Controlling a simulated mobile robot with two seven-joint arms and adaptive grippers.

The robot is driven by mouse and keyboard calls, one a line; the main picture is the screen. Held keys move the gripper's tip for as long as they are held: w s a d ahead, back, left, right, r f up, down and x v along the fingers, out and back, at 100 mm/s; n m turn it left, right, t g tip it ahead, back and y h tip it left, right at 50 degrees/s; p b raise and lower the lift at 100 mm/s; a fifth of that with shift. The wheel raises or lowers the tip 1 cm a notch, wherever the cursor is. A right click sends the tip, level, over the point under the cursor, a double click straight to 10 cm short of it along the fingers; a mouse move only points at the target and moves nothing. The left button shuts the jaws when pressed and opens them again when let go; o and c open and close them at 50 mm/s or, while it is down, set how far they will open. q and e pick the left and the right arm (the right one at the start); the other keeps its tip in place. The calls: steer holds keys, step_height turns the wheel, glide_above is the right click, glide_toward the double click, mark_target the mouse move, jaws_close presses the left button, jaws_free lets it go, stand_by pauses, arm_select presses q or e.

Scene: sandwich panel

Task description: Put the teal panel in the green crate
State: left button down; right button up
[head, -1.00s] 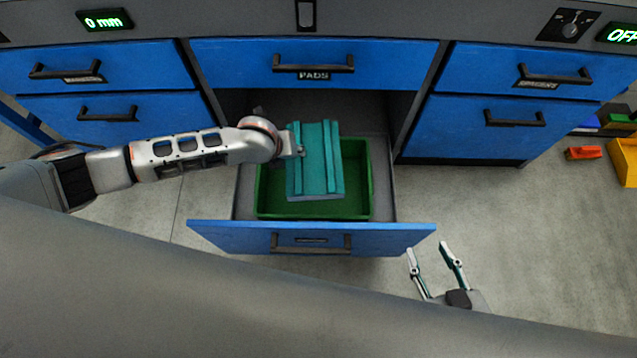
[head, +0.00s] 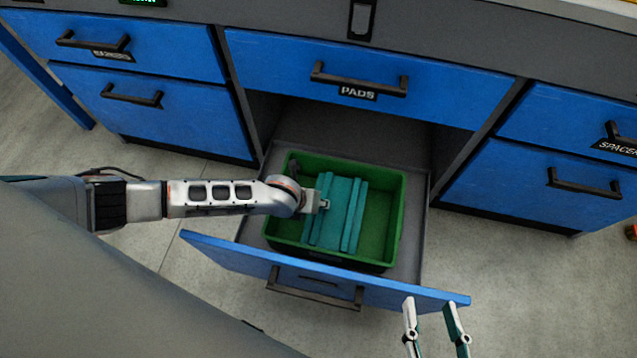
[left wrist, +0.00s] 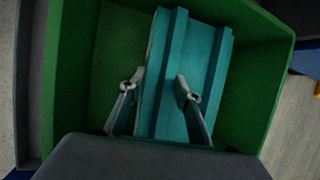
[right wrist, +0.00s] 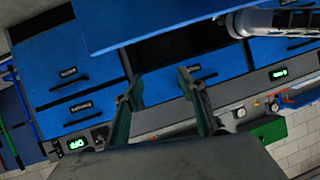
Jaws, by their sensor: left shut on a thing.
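The teal panel (head: 338,215), a flat board with raised ribs, is inside the green crate (head: 393,222), within its walls in the head view. The crate stands in the pulled-out lower drawer. My left gripper (left wrist: 158,88) is shut on one rib of the panel, with a finger on each side, in the left wrist view. In the head view the left arm's wrist covers part of the panel's left side. Whether the panel touches the crate floor I cannot tell. My right gripper (head: 432,306) is open and empty in front of the drawer; its parted fingers also show in the right wrist view (right wrist: 160,95).
The open drawer's blue front (head: 320,275) stands between my body and the crate. Above it is the closed PADS drawer (head: 370,75). Closed blue drawers flank the opening on both sides. Grey floor (head: 520,255) is clear at the right.

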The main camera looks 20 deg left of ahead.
arm_select(q)
step_height(320, 180, down, 4)
steer(key=shift+s+f+b, duration=0.15)
steer(key=shift+b, duration=0.85)
steer(key=shift+f, duration=0.15)
steer(key=shift+w+r, duration=0.25)
steer(key=c, duration=1.4)
jaws_free()
steer(key=shift+c, duration=0.2)
arm_select(e)
steer(key=a, duration=0.1)
steer(key=a+m, duration=0.1)
steer(key=s+m, duration=0.1)
steer(key=shift+a+f+y, duration=0.3)
steer(key=shift+a, duration=0.1)
